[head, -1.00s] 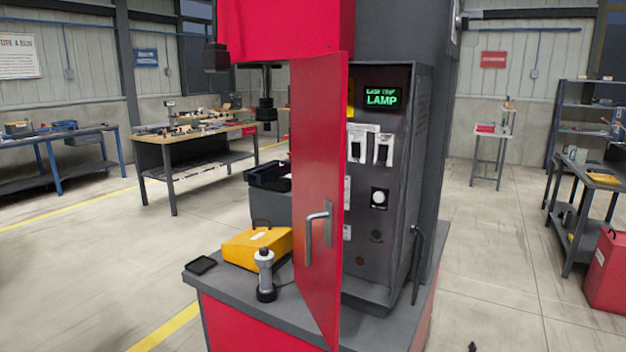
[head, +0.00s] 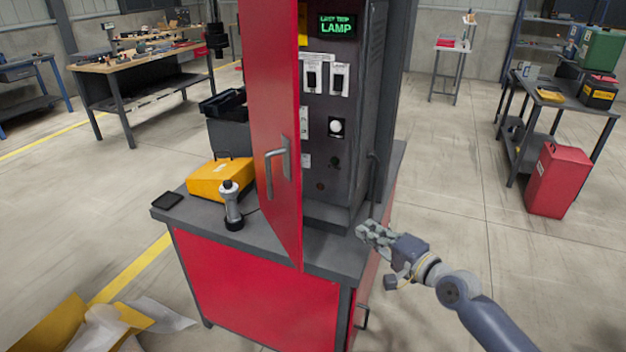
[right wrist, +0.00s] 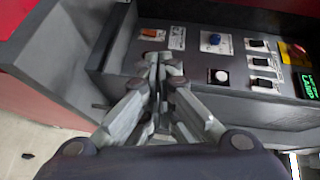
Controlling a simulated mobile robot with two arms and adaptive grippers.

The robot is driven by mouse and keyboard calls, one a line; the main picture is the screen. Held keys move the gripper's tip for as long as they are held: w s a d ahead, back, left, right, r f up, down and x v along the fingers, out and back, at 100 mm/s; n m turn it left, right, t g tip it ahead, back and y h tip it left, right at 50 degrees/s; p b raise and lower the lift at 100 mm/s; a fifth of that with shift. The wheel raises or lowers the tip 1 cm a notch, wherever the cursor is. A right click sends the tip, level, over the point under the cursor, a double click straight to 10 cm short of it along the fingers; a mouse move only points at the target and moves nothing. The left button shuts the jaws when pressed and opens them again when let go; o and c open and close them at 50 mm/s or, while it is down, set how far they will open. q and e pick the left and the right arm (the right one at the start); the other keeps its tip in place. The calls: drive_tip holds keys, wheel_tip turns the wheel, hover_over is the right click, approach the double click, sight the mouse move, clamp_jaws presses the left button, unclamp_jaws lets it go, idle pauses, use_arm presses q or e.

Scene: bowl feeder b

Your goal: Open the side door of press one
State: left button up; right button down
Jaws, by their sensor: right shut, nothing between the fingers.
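The press stands in the middle of the head view with a dark control panel (head: 335,105). A red door (head: 275,90) with a grey handle (head: 277,165) stands swung out edge-forward at the panel's left side. A dark lever-like bar (head: 374,180) is on the right side of the panel housing. Low on the right side of the red base cabinet (head: 250,295) is another handle (head: 363,318). My right gripper (head: 366,232) is shut and empty, by the right edge of the base top. In the right wrist view its closed fingers (right wrist: 158,65) point toward the panel. My left gripper is not in view.
A red bin (head: 558,180) and a workbench stand at right. The floor between them and the press is clear.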

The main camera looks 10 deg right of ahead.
drive_tip(key=s+a+r+y, duration=0.2)
drive_tip(key=a+r, duration=0.2)
drive_tip(key=r, duration=0.6)
drive_tip(key=w+a+p, duration=0.5)
drive_tip(key=w+a, duration=0.2)
drive_tip(key=a, duration=0.1)
drive_tip(key=shift+a+p, duration=0.4)
drive_tip(key=shift+w+f, duration=0.1)
drive_tip(key=shift+a, duration=0.15)
